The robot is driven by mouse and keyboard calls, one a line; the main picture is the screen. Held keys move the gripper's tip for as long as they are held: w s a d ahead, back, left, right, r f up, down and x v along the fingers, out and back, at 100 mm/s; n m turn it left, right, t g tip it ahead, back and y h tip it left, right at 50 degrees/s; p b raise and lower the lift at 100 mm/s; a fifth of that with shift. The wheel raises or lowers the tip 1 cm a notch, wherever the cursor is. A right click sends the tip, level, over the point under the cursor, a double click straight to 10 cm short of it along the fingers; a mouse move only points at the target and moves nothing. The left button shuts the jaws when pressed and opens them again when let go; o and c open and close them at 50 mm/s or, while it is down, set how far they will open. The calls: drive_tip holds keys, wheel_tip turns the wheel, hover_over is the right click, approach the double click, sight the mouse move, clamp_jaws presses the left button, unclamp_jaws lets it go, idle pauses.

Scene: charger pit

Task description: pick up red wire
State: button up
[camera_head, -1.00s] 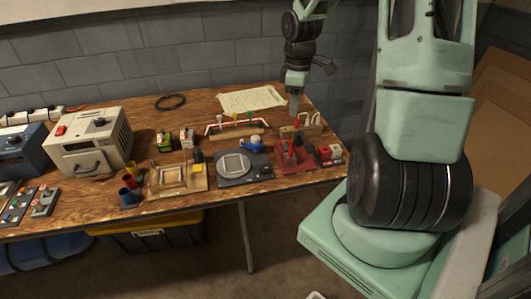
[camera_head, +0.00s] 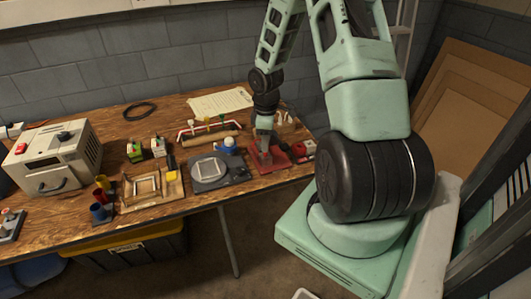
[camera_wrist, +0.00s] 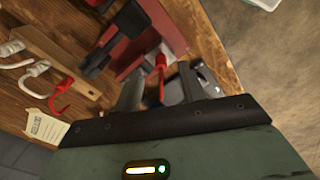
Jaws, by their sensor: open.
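My gripper (camera_head: 265,143) is low over the red tray (camera_head: 283,160) near the table's right end. In the wrist view my gripper (camera_wrist: 160,88) is open, its two fingers apart. A thin red wire-like piece (camera_wrist: 160,63) shows between the fingers, near the edge of the red tray (camera_wrist: 166,22); I cannot tell whether it touches either finger. Another red hooked wire (camera_wrist: 62,97) curls from the end of a wooden block (camera_wrist: 55,55), left of the fingers, beside white hooked ones. My gripper partly hides the tray in the head view.
Black blocks (camera_wrist: 130,18) stand in the tray. A red box (camera_head: 303,150) is close on its right. A dark round-topped device (camera_head: 210,170) and a blue-and-white item (camera_head: 228,145) stand to its left. A paper sheet (camera_head: 220,102) lies behind. The table's front edge is near.

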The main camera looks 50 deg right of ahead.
sight(266, 155)
drive_tip(key=shift+a+f, duration=0.1)
drive_tip(key=shift+f, duration=1.85)
clamp_jaws()
